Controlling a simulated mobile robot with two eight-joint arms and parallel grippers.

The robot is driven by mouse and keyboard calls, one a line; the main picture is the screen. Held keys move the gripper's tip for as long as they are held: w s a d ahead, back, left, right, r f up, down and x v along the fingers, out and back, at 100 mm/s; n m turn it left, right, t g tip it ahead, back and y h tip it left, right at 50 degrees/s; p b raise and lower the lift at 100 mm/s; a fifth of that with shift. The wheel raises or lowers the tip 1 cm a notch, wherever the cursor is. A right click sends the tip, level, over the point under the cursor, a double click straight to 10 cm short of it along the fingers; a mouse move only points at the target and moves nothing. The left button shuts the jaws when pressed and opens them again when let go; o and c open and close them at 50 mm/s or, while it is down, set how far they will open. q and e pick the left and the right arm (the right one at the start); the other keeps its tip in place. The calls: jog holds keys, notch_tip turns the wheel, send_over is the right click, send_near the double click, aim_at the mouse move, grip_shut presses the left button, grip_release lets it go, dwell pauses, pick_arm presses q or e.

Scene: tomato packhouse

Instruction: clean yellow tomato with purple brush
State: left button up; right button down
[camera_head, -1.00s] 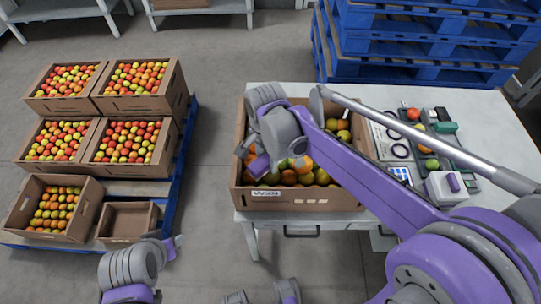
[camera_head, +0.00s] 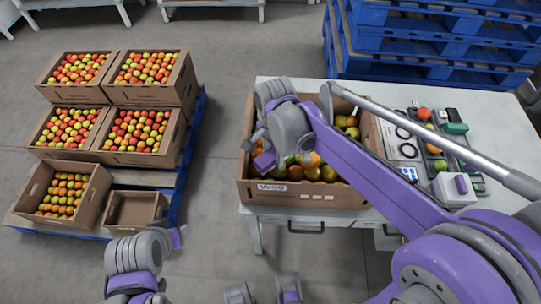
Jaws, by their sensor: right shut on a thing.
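My right gripper (camera_head: 261,150) reaches over the left part of an open cardboard crate (camera_head: 305,195) of tomatoes on the white table. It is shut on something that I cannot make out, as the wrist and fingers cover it. A small orange-yellow tomato (camera_head: 430,127) lies on the dark tray at the right of the table. I cannot pick out a purple brush for sure.
Cardboard crates of tomatoes (camera_head: 150,95) and a small empty box (camera_head: 134,209) stand on a blue pallet at left. Blue pallets (camera_head: 430,60) are stacked behind the table (camera_head: 510,130). A red tomato (camera_head: 424,114) and a green one (camera_head: 438,165) lie on the tray.

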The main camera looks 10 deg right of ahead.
jog(key=shift+w+d, duration=0.4)
jog(key=shift+d, duration=0.3)
jog(key=shift+w+d, duration=0.35)
jog(key=shift+d, duration=0.3)
pick_arm(q)
jog(key=shift+r, duration=0.15)
pick_arm(e)
jog(key=shift+r, duration=0.1)
jog(key=shift+r+p, duration=1.9)
jog(key=shift+r, duration=1.05)
pick_arm(q)
jog(key=r, duration=0.2)
jog(key=w+r, duration=0.1)
jog(key=r, duration=0.1)
jog(key=shift+w+r, duration=0.2)
jog(key=shift+f, duration=0.1)
pick_arm(e)
jog(key=shift+f, duration=0.15)
